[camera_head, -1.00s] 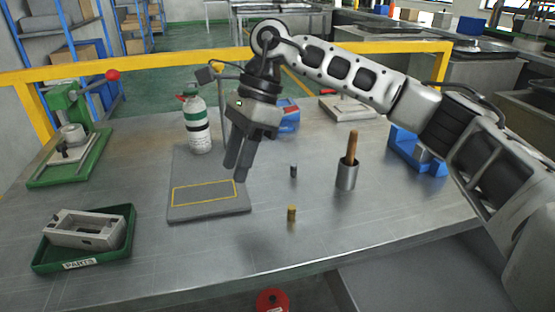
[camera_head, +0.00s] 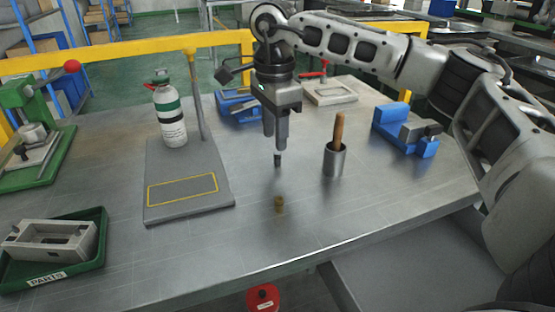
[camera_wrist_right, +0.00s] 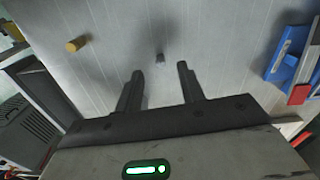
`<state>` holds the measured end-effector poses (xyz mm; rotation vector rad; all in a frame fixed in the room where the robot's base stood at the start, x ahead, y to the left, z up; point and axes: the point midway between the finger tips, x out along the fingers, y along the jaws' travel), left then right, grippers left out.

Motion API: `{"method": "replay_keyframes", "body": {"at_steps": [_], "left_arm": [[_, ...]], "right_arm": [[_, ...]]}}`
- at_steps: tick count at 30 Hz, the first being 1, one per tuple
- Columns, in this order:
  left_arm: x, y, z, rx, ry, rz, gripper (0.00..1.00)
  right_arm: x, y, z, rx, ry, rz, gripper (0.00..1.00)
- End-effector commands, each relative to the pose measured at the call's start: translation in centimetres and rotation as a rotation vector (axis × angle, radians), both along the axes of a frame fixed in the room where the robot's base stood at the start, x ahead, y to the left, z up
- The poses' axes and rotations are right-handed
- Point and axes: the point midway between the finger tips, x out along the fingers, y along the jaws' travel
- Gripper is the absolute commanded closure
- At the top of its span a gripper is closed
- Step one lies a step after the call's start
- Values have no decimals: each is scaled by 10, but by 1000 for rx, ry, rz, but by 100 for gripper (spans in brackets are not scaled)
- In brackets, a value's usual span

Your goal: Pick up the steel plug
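The steel plug (camera_head: 278,159) is a small dark grey cylinder standing on the metal table. My right gripper (camera_head: 275,143) points down with its fingers just above and around the plug's position in the head view, partly covering it. In the right wrist view the steel plug (camera_wrist_right: 160,58) lies just past the fingertips, lined up with the gap between them. The right fingers (camera_wrist_right: 160,72) are apart with nothing between them. Whether they touch the plug cannot be told. My left gripper is not in view.
A brass plug (camera_head: 279,204) stands nearer the front edge. A steel cup (camera_head: 334,161) with a wooden-handled tool is to the right, a blue vise (camera_head: 405,131) beyond. A grey plate (camera_head: 190,207) with a bottle (camera_head: 169,115) is left.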

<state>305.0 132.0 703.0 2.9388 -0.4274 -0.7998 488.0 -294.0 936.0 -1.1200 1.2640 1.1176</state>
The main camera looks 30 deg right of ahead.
Motion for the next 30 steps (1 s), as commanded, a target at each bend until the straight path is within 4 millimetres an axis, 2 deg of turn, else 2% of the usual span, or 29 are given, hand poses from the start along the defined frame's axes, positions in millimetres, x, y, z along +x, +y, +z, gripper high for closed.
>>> {"method": "replay_keyframes", "body": {"at_steps": [12, 20, 21, 24, 25, 30], "left_arm": [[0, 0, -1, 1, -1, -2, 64], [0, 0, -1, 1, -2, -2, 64], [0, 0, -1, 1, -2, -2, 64], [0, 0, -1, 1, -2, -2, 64], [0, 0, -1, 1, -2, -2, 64], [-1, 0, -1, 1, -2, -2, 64]], "right_arm": [[-2, -6, -50, 0, 1, 1, 61], [-2, -6, -53, 0, 0, 0, 61], [-2, -6, -53, 0, 0, 0, 67], [-2, -6, -52, 1, 0, 0, 94], [-2, -6, -52, 1, 0, 0, 100], [-1, -6, -52, 1, 0, 0, 100]]}}
